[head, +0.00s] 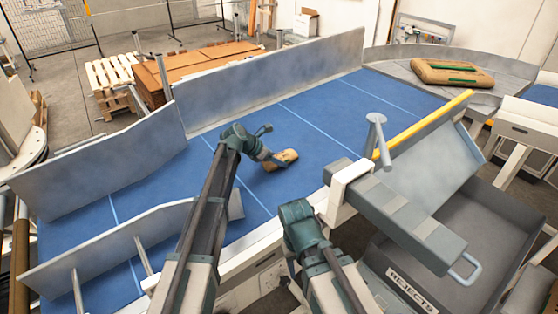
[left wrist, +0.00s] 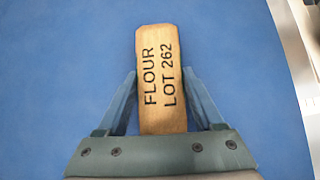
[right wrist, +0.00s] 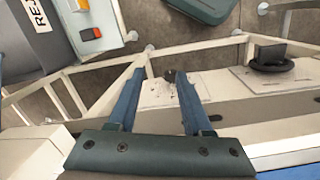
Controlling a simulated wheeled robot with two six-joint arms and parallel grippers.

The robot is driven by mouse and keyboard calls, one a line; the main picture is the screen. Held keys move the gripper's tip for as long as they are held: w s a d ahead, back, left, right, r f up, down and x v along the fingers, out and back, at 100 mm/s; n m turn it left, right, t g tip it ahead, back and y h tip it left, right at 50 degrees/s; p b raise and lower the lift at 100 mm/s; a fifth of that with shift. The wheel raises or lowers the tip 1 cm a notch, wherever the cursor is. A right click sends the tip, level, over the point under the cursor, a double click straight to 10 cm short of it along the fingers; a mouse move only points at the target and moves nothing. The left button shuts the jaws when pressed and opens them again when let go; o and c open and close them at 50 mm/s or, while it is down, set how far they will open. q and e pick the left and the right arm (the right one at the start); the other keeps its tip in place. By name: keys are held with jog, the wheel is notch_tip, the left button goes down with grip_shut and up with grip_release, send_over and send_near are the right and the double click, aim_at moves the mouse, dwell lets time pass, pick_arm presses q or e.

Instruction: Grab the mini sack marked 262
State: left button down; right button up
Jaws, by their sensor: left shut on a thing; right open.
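The mini sack (head: 281,160) is a small tan block on the blue conveyor belt. In the left wrist view the sack (left wrist: 161,75) reads "FLOUR LOT 262" and lies between the two fingers. My left gripper (head: 267,157) is shut on the sack's near end, as the left wrist view also shows (left wrist: 161,100). The sack appears on or very close to the belt; I cannot tell if there is a gap. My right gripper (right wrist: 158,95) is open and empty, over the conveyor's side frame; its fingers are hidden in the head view.
The blue belt (head: 330,110) is clear around the sack, with grey guide walls (head: 270,80) along it. A large brown sack (head: 452,73) lies at the far right. A grey rejects bin (head: 470,240) and a yellow bar (head: 425,122) stand on the right.

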aim_at(282, 155)
pick_arm(q)
jog(key=shift+r, duration=0.1)
notch_tip(282, 155, up, 3)
jog(key=p, duration=0.3)
jog(key=shift+r+p, duration=0.4)
jog(key=shift+p, duration=0.1)
jog(key=s+d, duration=0.1)
jog(key=s, duration=0.4)
jog(key=s+d, duration=0.1)
jog(key=s, duration=0.4)
jog(key=s+d+r+p, duration=0.1)
jog(key=s+d, duration=0.1)
jog(key=s, duration=0.3)
jog(key=shift+s, duration=0.3)
jog(key=shift+f, duration=0.1)
